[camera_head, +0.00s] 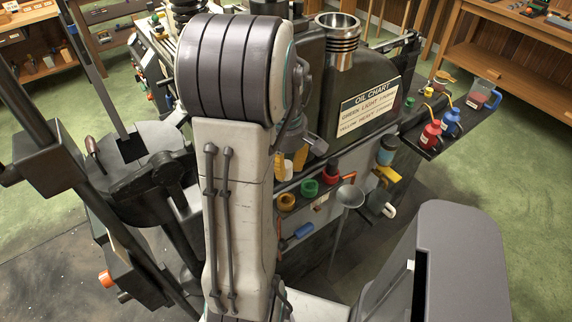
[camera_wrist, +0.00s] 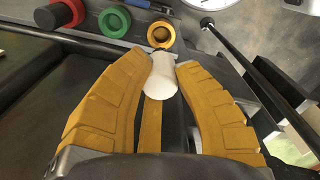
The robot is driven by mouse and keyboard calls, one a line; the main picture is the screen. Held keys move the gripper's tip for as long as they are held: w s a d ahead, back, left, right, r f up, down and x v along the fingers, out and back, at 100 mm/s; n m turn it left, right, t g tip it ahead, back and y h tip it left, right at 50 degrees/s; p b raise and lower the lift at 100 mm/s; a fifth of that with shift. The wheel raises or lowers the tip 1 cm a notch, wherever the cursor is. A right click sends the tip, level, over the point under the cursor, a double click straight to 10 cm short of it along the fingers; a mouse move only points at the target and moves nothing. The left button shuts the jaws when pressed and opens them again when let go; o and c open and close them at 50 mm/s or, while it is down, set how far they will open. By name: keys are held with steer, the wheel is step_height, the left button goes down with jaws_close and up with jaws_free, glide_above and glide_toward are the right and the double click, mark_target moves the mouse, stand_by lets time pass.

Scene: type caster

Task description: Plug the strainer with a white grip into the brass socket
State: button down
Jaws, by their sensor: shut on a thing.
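In the wrist view my gripper (camera_wrist: 167,64) has its two yellow fingers closed around a white cylinder, the strainer's white grip (camera_wrist: 160,80). The strainer's other end is hidden. The brass socket (camera_wrist: 161,35) is an open ring just beyond the grip's top end; I cannot tell the gap in height. In the head view the brass socket (camera_head: 287,202) is the nearest of a row of three rings. My gripper (camera_head: 290,165) shows there only partly, behind my arm, above the row.
A green socket (camera_head: 309,188) and a red one (camera_head: 331,171) follow the brass one. A grey funnel (camera_head: 350,196) stands right of the row. A blue-handled item (camera_head: 303,231) is below it. A dark tank with an oil chart (camera_head: 368,105) rises behind.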

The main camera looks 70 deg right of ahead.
mark_target(286, 164)
steer(key=shift+f+b, duration=2.65)
steer(key=shift+f, duration=0.25)
steer(key=shift+f+b, duration=1.5)
steer(key=shift+f, duration=0.15)
steer(key=c, duration=1)
jaws_free()
steer(key=shift+o, duration=0.2)
step_height(286, 164, up, 12)
steer(key=shift+r, duration=0.1)
stand_by(0.6)
